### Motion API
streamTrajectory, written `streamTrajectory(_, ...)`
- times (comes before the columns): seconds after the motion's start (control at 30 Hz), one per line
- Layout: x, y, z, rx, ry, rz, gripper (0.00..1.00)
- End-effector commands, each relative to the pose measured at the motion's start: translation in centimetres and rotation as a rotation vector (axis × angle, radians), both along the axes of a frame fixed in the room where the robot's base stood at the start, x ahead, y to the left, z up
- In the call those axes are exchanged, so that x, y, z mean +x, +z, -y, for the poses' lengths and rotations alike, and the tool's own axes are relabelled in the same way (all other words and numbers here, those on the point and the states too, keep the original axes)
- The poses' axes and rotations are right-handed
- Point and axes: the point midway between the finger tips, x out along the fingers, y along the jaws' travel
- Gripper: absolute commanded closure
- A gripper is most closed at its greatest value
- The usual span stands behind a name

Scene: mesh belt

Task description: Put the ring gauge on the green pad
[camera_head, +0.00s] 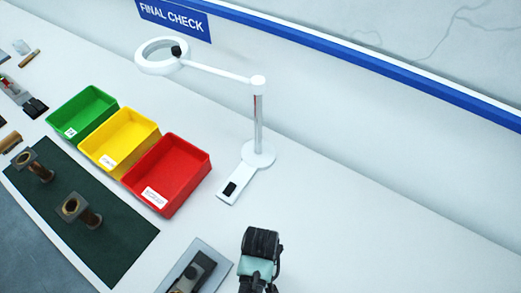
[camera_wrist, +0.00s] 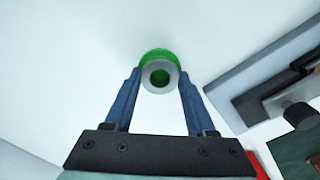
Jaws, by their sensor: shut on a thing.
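My gripper (camera_wrist: 160,78) is shut on the ring gauge (camera_wrist: 149,80), a small grey ring with a green band and a round hole. Both blue fingers press on its sides in the wrist view. In the head view my gripper (camera_head: 260,250) is at the bottom centre, over the white bench, right of the red bin; the ring gauge cannot be made out there. The dark green pad (camera_head: 125,243) lies at the lower left of the head view, well to the left of my gripper. A corner of it appears at the lower right of the wrist view (camera_wrist: 296,148).
Two flanged brown bushings (camera_head: 82,211) (camera_head: 36,169) stand on the pad. Red (camera_head: 187,190), yellow (camera_head: 137,159) and green (camera_head: 95,128) bins line its back edge. A grey plate with a dark device (camera_head: 196,272) lies between pad and gripper. A magnifier lamp (camera_head: 257,125) stands behind.

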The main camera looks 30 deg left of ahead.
Motion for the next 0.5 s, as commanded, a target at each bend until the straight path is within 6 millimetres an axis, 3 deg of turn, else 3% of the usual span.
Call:
streamTrajectory(0.17, 0.04, -0.29, -0.01, 0.000, 0.000, 0.000, 1.00)
streamTrajectory(0.2, 0.01, -0.30, 0.00, 0.000, 0.000, 0.000, 0.41)
streamTrajectory(0.37, 0.01, -0.24, 0.00, 0.000, 0.000, 0.000, 0.14)
streamTrajectory(0.5, 0.01, -0.23, 0.00, 0.000, 0.000, 0.000, 0.14)
